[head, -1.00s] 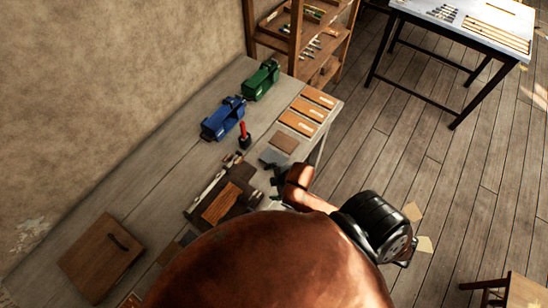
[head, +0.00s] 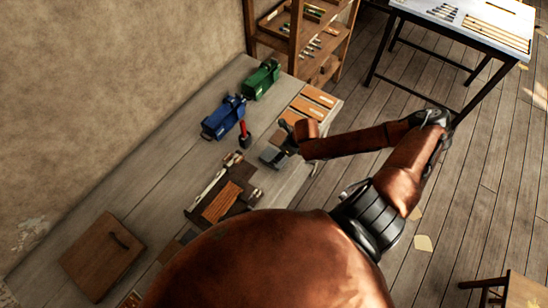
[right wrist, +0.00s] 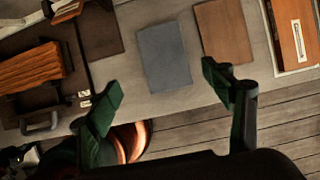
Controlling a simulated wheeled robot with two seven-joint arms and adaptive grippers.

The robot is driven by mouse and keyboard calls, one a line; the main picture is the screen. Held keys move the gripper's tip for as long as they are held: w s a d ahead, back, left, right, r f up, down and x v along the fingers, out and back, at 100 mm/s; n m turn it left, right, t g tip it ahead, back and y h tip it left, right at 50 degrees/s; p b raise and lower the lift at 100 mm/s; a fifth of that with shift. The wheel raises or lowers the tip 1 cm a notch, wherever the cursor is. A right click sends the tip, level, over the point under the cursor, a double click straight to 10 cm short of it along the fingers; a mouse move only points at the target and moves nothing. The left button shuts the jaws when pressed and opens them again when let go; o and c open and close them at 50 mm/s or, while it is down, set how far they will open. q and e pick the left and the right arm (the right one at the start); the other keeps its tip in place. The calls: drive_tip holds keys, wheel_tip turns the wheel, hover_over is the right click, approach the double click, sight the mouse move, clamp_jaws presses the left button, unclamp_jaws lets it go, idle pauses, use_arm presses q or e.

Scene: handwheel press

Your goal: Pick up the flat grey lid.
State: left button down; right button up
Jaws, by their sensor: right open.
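The flat grey lid (right wrist: 164,57) lies on the workbench in the right wrist view, between a dark panel and a brown panel. In the head view the lid (head: 269,157) shows partly, with my right gripper covering some of it. My right gripper (right wrist: 164,92) is open and empty. Its fingers are spread wider than the lid and appear on either side of its near end in the wrist view. In the head view the right gripper (head: 285,143) is over the bench's right part, close above the lid. Height above it is hard to tell. My left gripper is not in view.
A brown panel (right wrist: 222,31) and a dark panel (right wrist: 98,33) flank the lid. Near it stand a red-handled tool (head: 244,136), a blue vise (head: 223,118) and a green vise (head: 262,80). A dark base with a wooden block (head: 222,202) lies nearer.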

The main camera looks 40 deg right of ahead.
drive_tip(key=shift+x, duration=0.85)
drive_tip(key=shift+d+p+x, duration=0.15)
drive_tip(key=shift+p+x, duration=0.2)
drive_tip(key=shift+x, duration=1.15)
drive_tip(key=shift+d+p+x, duration=0.15)
drive_tip(key=shift+p+x, duration=0.15)
drive_tip(key=shift+x, duration=1.15)
drive_tip(key=shift+c, duration=0.4)
drive_tip(key=c, duration=1.2)
drive_tip(key=shift+r, duration=0.1)
